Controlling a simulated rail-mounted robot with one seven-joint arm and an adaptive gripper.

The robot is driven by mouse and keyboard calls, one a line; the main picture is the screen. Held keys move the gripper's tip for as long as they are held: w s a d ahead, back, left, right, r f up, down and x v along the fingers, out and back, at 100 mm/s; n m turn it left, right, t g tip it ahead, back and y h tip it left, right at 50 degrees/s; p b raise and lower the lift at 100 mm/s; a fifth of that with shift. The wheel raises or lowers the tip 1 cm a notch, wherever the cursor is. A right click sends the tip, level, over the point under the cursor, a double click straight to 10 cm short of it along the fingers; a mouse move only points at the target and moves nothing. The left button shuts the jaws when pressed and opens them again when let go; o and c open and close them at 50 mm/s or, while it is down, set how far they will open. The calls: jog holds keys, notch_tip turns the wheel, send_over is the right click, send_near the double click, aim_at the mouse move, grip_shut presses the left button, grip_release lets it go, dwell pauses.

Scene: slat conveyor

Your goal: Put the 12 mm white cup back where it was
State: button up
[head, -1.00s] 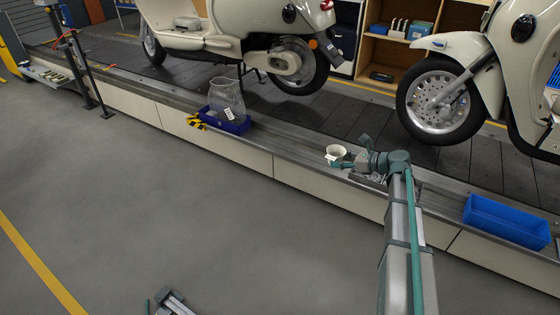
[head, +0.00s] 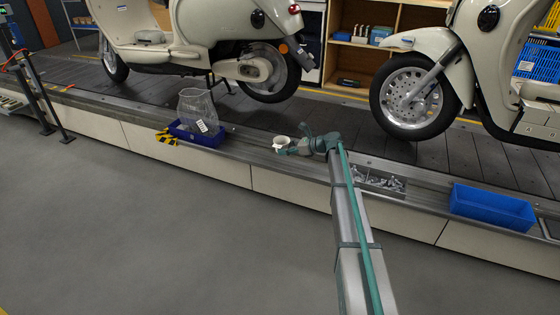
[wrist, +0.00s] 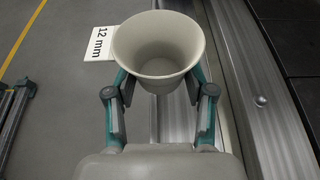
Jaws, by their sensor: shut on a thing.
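The white cup (head: 281,142) is held upright in my gripper (head: 290,148), over the metal ledge (head: 235,145) along the conveyor's near side. In the wrist view the cup (wrist: 158,50) is empty, and a white label reading "12 mm" (wrist: 98,43) sticks out at its left. The fingers of my gripper (wrist: 158,95) are shut on the cup from both sides. I cannot tell whether the cup's base touches the ledge.
A blue tray (head: 195,135) holding a clear bag (head: 200,108) stands left of the cup on the ledge. A recess with metal parts (head: 378,180) and an empty blue bin (head: 490,207) lie to the right. Two scooters stand on the conveyor behind. The ledge between tray and cup is clear.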

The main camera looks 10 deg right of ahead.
jog(key=b, duration=0.3)
send_over(281, 161)
jog(key=f, duration=0.6)
jog(key=shift+s, duration=0.3)
jog(key=f+b, duration=0.1)
jog(key=f, duration=0.1)
jog(key=w+f+b, duration=0.1)
jog(key=f, duration=0.1)
jog(key=shift+f, duration=0.2)
jog(key=shift+r, duration=0.1)
jog(key=o, duration=1.1)
jog(key=shift+o, duration=0.2)
jog(key=shift+s, duration=0.1)
jog(key=p+v, duration=0.3)
jog(key=v, duration=0.9)
jog(key=shift+p, duration=0.3)
